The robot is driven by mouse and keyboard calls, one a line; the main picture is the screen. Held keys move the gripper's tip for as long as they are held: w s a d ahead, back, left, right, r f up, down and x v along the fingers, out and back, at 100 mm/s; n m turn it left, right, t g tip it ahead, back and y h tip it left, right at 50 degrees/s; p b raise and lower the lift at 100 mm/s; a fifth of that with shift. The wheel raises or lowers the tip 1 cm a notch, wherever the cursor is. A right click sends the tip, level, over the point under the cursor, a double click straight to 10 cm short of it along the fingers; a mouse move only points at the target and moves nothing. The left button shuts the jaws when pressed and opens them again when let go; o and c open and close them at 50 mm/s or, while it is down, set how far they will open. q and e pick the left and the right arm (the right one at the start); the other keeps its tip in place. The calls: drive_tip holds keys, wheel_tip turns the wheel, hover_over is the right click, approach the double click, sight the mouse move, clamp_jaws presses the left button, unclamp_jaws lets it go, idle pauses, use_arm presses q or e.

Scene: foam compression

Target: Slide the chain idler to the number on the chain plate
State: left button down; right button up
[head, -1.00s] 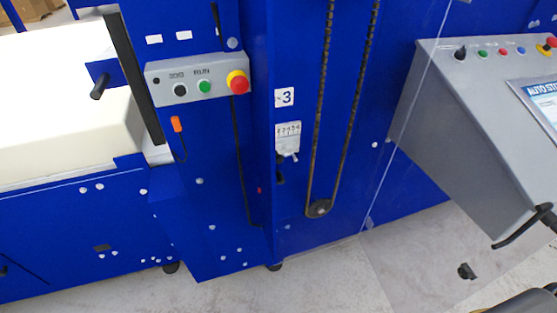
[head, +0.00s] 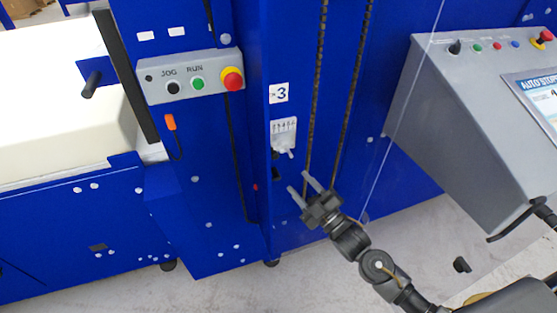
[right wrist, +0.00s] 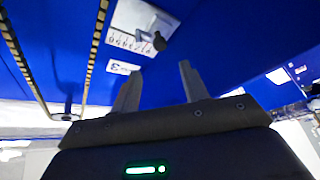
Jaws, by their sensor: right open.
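The chain plate (head: 284,128) is a small white scale plate with a row of digits, fixed on the blue machine post; the digits are too small to read surely. The chain idler (head: 284,151) is a grey piece with a knob at the plate's lower edge. A label (head: 279,93) reading 3 sits above the plate. My right gripper (head: 298,181) is open and empty, just below and right of the idler, apart from it. In the right wrist view the idler knob (right wrist: 158,41) lies beyond the open fingertips (right wrist: 158,76). My left gripper is not in view.
A chain loop (head: 316,100) runs down the post right of the plate. A button box (head: 190,78) with a red stop button is at left. A grey control console (head: 465,110) stands at right. Bare floor (head: 225,290) shows below.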

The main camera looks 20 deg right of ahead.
sight(276, 157)
drive_tip(key=p+x, duration=0.1)
drive_tip(key=x, duration=0.9)
drive_tip(key=shift+p, duration=0.4)
drive_tip(key=shift+w, duration=0.25)
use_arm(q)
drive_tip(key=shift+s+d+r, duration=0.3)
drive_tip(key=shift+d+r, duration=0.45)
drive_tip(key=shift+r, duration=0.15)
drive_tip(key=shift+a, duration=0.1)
use_arm(e)
clamp_jaws()
